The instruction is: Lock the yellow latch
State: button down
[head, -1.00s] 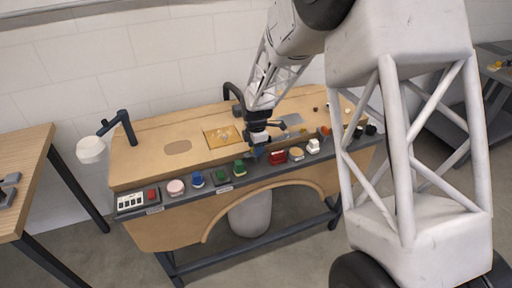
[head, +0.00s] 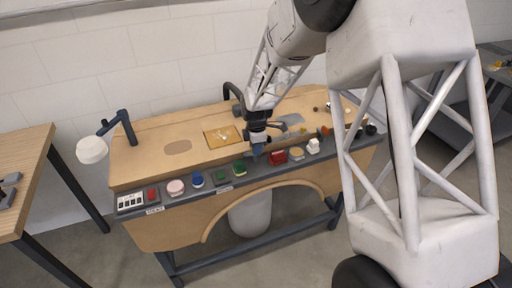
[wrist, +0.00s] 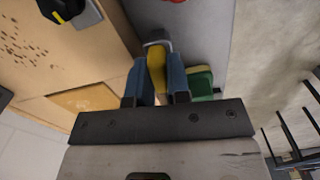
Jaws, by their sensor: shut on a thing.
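The yellow latch (wrist: 156,68) stands between the two blue fingers of my gripper (wrist: 156,85) in the wrist view. A grey rounded piece (wrist: 157,44) shows at its far end. My gripper is shut on the latch, and the fingers cover part of its sides. In the head view my gripper (head: 257,151) points down at the front edge of the workbench, between a green control and a red block. The latch is hidden behind the gripper there, and I cannot tell its exact angle.
The wooden workbench (head: 180,128) carries a row of controls along its grey front strip. A green control (head: 239,168) is left of my gripper, a red block (head: 277,157) right. A yellow panel (head: 222,137) lies behind. A lamp (head: 92,149) stands at the left end.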

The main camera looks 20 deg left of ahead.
jog(key=m, duration=0.3)
jog(key=shift+m, duration=0.4)
jog(key=m, duration=0.4)
jog(key=shift+m, duration=0.3)
jog(key=m, duration=0.4)
jog(key=shift+m, duration=0.3)
jog(key=shift+r+m, duration=0.1)
jog(key=shift+m, duration=1.7)
jog(key=c, duration=1.1)
grip_release()
jog(key=shift+r, duration=3.85)
